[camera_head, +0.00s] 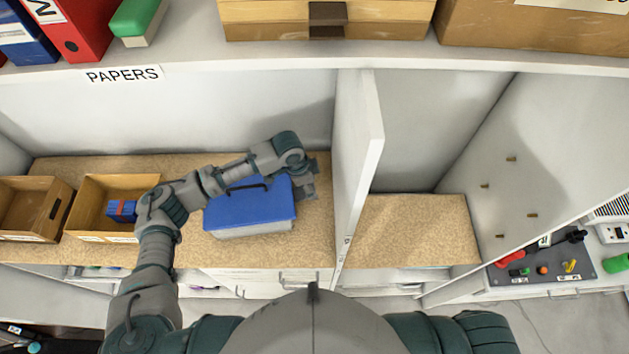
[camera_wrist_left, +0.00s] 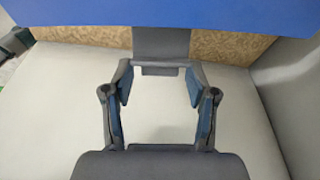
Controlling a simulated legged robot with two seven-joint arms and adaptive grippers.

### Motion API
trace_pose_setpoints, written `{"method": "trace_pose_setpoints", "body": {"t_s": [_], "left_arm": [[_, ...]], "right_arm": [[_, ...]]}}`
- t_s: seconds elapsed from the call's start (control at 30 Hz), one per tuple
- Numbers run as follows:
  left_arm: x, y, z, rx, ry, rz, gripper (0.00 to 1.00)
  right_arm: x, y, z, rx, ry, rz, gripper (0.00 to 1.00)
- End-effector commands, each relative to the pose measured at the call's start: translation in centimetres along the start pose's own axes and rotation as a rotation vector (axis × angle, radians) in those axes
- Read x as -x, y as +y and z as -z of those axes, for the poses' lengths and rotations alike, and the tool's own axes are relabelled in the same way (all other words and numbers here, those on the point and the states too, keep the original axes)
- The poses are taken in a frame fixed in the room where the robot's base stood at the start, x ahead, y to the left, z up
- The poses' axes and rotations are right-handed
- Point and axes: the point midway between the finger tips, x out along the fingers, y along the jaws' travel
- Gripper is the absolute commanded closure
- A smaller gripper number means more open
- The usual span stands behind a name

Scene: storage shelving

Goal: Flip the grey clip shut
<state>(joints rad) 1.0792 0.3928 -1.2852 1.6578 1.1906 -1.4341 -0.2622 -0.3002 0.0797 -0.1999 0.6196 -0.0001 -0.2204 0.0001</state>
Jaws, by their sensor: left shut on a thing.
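A box with a blue lid (camera_head: 250,205) and a pale body (camera_head: 250,230) sits on the cork-coloured shelf, with a dark handle on top. My left gripper (camera_head: 308,185) is at the box's right end. In the left wrist view the blue lid (camera_wrist_left: 100,20) spans the top. The grey clip (camera_wrist_left: 161,42) juts from the lid's edge toward my left gripper (camera_wrist_left: 158,84). In the head view the clip is hidden by my gripper. My right gripper is out of view.
Two cardboard bins (camera_head: 28,208) stand left of the box; the nearer bin (camera_head: 85,205) holds a small blue and red item (camera_head: 121,209). A white upright divider (camera_head: 358,150) stands close to the right of my gripper. The cork compartment (camera_head: 410,230) beyond it is empty.

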Motion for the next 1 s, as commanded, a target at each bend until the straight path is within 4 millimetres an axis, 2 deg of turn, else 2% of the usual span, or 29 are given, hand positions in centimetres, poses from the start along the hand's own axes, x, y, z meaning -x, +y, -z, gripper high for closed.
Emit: {"method": "trace_pose_setpoints", "body": {"t_s": [0.03, 0.23, 0.57, 0.6, 0.63, 1.0], "left_arm": [[0.8, 0.2, -0.5, 0.008, 0.056, -0.007, 1.00], [1.4, 0.1, -1.1, 0.004, 0.218, -0.003, 1.00], [1.4, 0.0, -1.1, 0.001, 0.239, 0.000, 1.00], [1.4, 0.0, -1.1, 0.001, 0.239, 0.000, 0.38], [1.4, 0.0, -1.1, 0.001, 0.239, 0.000, 0.33], [2.0, 0.0, -1.2, 0.000, 0.239, 0.001, 0.33]], "right_arm": [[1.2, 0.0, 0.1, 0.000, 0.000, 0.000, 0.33], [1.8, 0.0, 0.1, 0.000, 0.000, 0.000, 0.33], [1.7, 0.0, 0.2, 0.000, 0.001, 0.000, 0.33], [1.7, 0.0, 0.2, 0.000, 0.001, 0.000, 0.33], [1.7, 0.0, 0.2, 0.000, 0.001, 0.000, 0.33], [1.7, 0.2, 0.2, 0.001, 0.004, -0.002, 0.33]]}}
